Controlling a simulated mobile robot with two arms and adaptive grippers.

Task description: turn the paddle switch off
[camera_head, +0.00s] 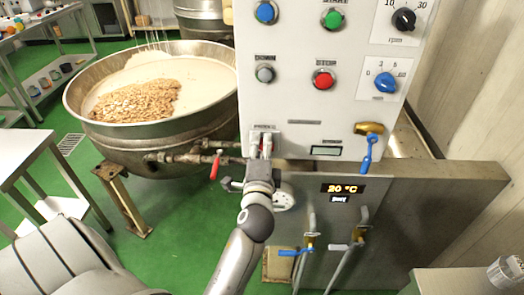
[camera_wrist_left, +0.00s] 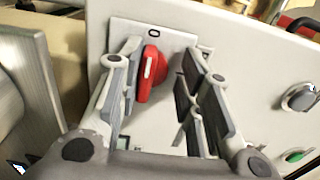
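The paddle switch is a red rotary handle on a pale plate marked "0" (camera_wrist_left: 153,33) on the white control panel (camera_head: 300,110). In the left wrist view the red handle (camera_wrist_left: 153,74) stands roughly upright beneath the "0", its white mark appearing to line up with it. My left gripper (camera_head: 261,146) is at the panel's lower left, over the switch. In the wrist view its fingers are apart, one on each side of the handle; the left finger is very near it, and contact is unclear. In the head view the fingers mostly hide the switch. My right gripper is not in view.
A red stop button (camera_head: 323,79), a blue knob (camera_head: 385,82) and other controls are higher on the panel. A blue-handled tap (camera_head: 368,150) sits right of the gripper, a red-handled valve (camera_head: 216,165) left. The large kettle (camera_head: 200,122) stands left.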

